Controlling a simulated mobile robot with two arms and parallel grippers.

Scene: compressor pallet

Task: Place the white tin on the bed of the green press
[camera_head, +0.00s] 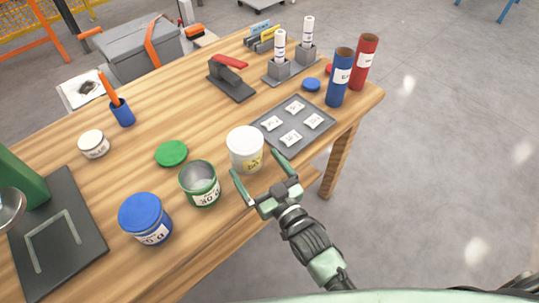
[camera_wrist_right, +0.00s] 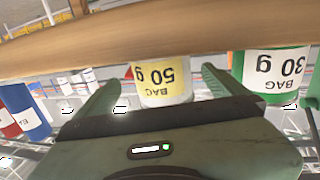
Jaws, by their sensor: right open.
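The white tin (camera_head: 245,146), with a white lid and a yellow "50 g BAG" label, stands upright near the table's front edge. My right gripper (camera_head: 255,163) is open at its near side, one finger toward each side. In the right wrist view the tin (camera_wrist_right: 163,78) appears upside down between the spread fingers, with gaps at both sides. The green press (camera_head: 22,172) is at the far left, partly cut off by the frame. Its dark bed (camera_head: 75,262) has a pale U-shaped mark and looks empty. My left gripper is not in view.
An open green tin (camera_head: 200,184) stands close left of the white tin, and a blue-lidded tin (camera_head: 145,217) lies between it and the press. A green lid (camera_head: 171,153) is behind. A grey tray (camera_head: 322,123) with small packets is close right. A small white jar (camera_head: 93,144) stands farther back.

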